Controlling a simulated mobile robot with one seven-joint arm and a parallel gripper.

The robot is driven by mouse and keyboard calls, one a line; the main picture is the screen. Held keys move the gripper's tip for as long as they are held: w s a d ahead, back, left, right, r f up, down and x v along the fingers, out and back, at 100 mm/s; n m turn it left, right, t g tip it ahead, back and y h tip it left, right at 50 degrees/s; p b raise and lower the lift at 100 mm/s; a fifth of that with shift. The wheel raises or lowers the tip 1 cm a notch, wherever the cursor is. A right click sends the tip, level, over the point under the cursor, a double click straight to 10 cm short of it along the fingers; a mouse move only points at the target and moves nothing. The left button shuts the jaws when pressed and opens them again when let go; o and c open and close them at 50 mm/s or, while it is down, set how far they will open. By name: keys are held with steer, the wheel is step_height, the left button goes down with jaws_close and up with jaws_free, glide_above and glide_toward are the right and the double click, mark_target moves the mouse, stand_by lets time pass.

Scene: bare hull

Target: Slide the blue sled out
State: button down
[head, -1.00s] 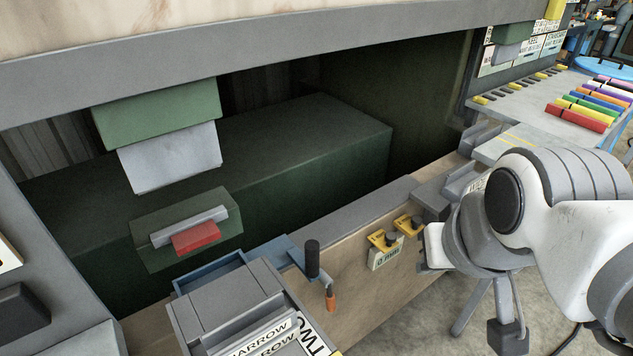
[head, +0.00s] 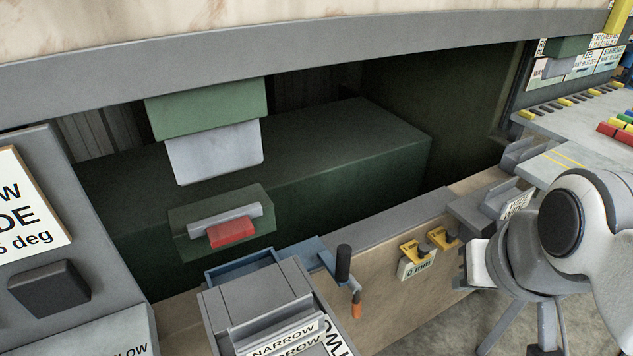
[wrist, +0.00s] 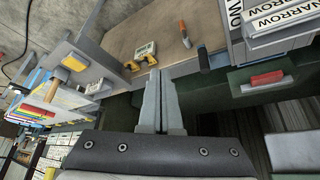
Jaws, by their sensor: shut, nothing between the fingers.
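The blue sled shows in the head view as a blue tray rim (head: 238,265) behind a grey block, with a blue plate (head: 316,250) to its right. A black upright knob (head: 344,262) and an orange-tipped lever (head: 356,303) are at the plate's right end. Part of the sled is hidden by the grey block.
Yellow clamps with a gauge (head: 416,267) are on the wooden front between sled and gripper. A dark green block (head: 300,150) fills the recess behind. A red-handled green box (head: 230,232) is behind the sled. Grey blocks (head: 480,212) stand near my arm.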

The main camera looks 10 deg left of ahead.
stand_by(0.3)
steer(key=c, duration=1.2)
jaws_free()
steer(key=shift+w+a+r, duration=0.1)
steer(key=shift+w, duration=0.1)
steer(key=o, duration=0.7)
steer(key=shift+m+g, duration=0.6)
steer(key=shift+m, duration=0.2)
steer(key=w, duration=0.1)
steer(key=w+a, duration=0.2)
steer(key=w, duration=0.1)
steer(key=shift+r+b, duration=0.3)
steer(key=m+g+b, duration=0.2)
steer(key=m+g, duration=0.2)
steer(key=m, duration=0.3)
glide_above(342, 268)
steer(key=w, duration=0.1)
steer(key=f, duration=0.7)
steer(key=shift+w+f, duration=0.2)
step_height(342, 268, down, 18)
steer(key=shift+r+b, duration=0.25)
steer(key=shift+b, duration=0.75)
steer(key=shift+c, duration=0.2)
jaws_close()
